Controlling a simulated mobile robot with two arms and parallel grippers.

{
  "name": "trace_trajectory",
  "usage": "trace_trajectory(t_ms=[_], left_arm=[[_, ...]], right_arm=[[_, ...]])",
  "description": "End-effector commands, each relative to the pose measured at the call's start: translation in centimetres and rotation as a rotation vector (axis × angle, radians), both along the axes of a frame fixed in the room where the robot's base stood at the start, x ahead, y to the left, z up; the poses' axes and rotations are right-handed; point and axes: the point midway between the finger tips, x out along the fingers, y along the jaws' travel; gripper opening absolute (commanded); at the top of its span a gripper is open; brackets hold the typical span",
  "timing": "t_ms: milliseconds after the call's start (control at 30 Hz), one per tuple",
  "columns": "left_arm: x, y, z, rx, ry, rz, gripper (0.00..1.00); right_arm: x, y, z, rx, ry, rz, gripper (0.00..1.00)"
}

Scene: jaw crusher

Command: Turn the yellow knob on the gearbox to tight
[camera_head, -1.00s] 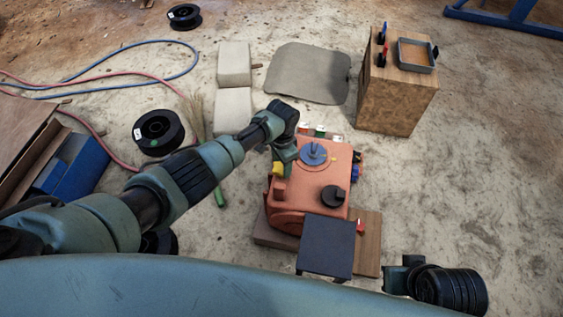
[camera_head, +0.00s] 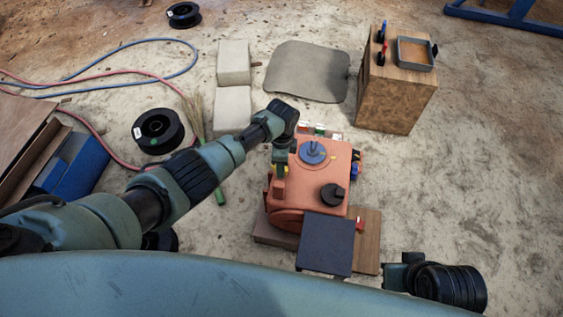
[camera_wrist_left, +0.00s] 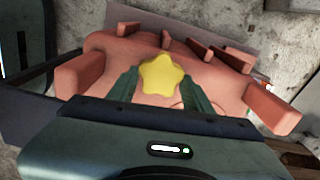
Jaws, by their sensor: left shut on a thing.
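The orange gearbox (camera_head: 307,183) sits on a wooden board, with a blue round fitting and a black knob on top. The yellow knob (camera_wrist_left: 162,75) is star-shaped and sits on the gearbox side in the left wrist view. My left gripper (camera_wrist_left: 160,92) has one finger on each side of it and is shut on it. In the head view my left gripper (camera_head: 280,172) points down at the gearbox's left side and hides most of the knob. Part of my right arm's end (camera_head: 397,275) shows at the bottom right; its jaws cannot be made out.
A dark flat panel (camera_head: 326,244) stands at the gearbox's near side. A wooden cabinet (camera_head: 396,100) with a grey tray stands behind right. Pale blocks (camera_head: 233,64), a black spool (camera_head: 158,131) and hoses lie left. The floor at right is clear.

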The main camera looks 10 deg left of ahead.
Motion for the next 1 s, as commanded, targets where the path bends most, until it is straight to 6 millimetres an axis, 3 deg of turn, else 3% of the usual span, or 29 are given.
trace_trajectory(t_ms=[433, 467, 533, 867, 1000], left_arm=[[0.1, -0.2, 0.1, -0.004, -0.003, -0.012, 0.10], [0.1, -0.2, 0.1, -0.004, -0.003, -0.012, 0.53], [0.1, -0.2, 0.1, -0.004, -0.002, -0.012, 0.72], [0.0, -0.1, 0.2, -0.002, -0.001, -0.011, 0.72], [0.1, 0.0, 1.7, -0.002, -0.002, -0.011, 0.72]], right_arm=[[0.0, 0.0, 0.0, 0.000, 0.000, 0.000, 0.00], [0.0, 0.0, 0.0, 0.000, 0.000, 0.000, 0.00], [0.0, 0.0, 0.0, 0.000, 0.000, 0.000, 0.00], [0.0, 0.0, 0.1, 0.000, 0.000, 0.000, 0.00], [0.0, 0.0, 1.0, 0.000, 0.000, 0.000, 0.00]])
